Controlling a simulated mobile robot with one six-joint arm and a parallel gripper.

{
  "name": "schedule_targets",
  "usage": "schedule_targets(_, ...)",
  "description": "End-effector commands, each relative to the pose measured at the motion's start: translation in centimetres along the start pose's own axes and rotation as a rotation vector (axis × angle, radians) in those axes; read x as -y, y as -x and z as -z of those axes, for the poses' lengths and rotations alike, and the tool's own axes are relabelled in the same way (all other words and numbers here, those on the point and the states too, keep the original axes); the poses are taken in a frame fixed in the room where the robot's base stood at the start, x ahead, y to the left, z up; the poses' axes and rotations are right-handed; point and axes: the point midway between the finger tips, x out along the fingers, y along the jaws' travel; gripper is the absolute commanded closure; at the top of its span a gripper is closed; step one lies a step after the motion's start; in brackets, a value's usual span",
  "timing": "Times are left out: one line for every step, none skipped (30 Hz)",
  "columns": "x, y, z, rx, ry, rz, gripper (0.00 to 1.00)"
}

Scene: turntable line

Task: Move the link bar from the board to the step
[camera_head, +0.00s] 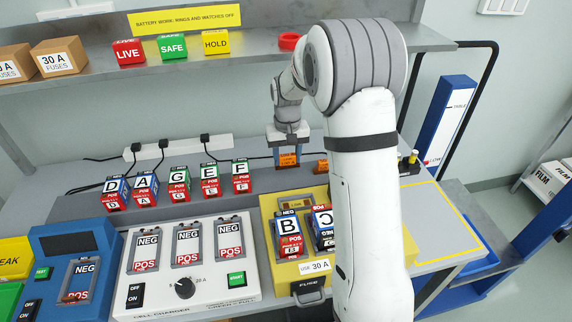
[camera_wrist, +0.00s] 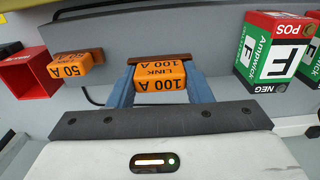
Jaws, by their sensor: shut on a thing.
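The link bar (camera_wrist: 160,76), an orange block marked "LINK 100 A" on a brown bar, is between the blue fingers of my gripper (camera_wrist: 157,88) in the wrist view. My gripper (camera_head: 288,146) is shut on it. In the head view the orange link bar (camera_head: 288,159) is at the back of the bench, over the grey step (camera_head: 262,178). I cannot tell whether it touches the step. A yellow unit (camera_head: 268,217) with batteries B and C stands in front of it, partly hidden by my arm. I cannot tell which surface is the board.
An orange 50 A fuse (camera_wrist: 72,66) and a red open box (camera_wrist: 30,72) lie left of my gripper in the wrist view. Battery F (camera_wrist: 275,52) stands to the right. Several lettered batteries (camera_head: 178,188) stand in a row on the step. A shelf (camera_head: 185,55) runs above.

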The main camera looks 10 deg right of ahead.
Motion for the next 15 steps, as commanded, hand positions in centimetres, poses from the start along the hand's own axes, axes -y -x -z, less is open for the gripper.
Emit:
schedule_targets(0.0, -0.4, 0.0, 0.002, 0.000, 0.000, 0.86)
schedule_targets(0.0, -0.7, -0.1, 0.003, 0.000, 0.000, 0.86)
schedule_targets(0.0, -1.3, -0.1, 0.003, 0.000, 0.000, 0.86)
schedule_targets(0.0, -1.8, -0.1, 0.004, 0.000, 0.000, 0.86)
schedule_targets(0.0, -2.2, -0.1, 0.005, 0.000, 0.000, 0.86)
schedule_targets(0.0, -2.8, -0.1, 0.004, 0.000, 0.000, 0.86)
schedule_targets(0.0, -3.2, -0.1, 0.004, 0.000, 0.000, 0.86)
schedule_targets(0.0, -3.5, -0.1, 0.004, 0.000, 0.000, 0.86)
schedule_targets(0.0, -3.6, -0.1, 0.002, 0.000, 0.000, 0.86)
schedule_targets(0.0, -3.7, 0.0, 0.001, 0.000, 0.000, 0.86)
schedule_targets(0.0, -3.7, 0.0, 0.000, 0.000, 0.000, 0.86)
schedule_targets(0.0, -3.6, 0.0, 0.000, -0.001, 0.000, 0.86)
schedule_targets(0.0, -3.6, 0.0, 0.000, -0.001, 0.000, 0.86)
schedule_targets(0.0, -3.6, 0.0, 0.000, -0.001, 0.000, 0.86)
schedule_targets(0.0, -3.6, 0.0, 0.000, -0.001, 0.000, 0.86)
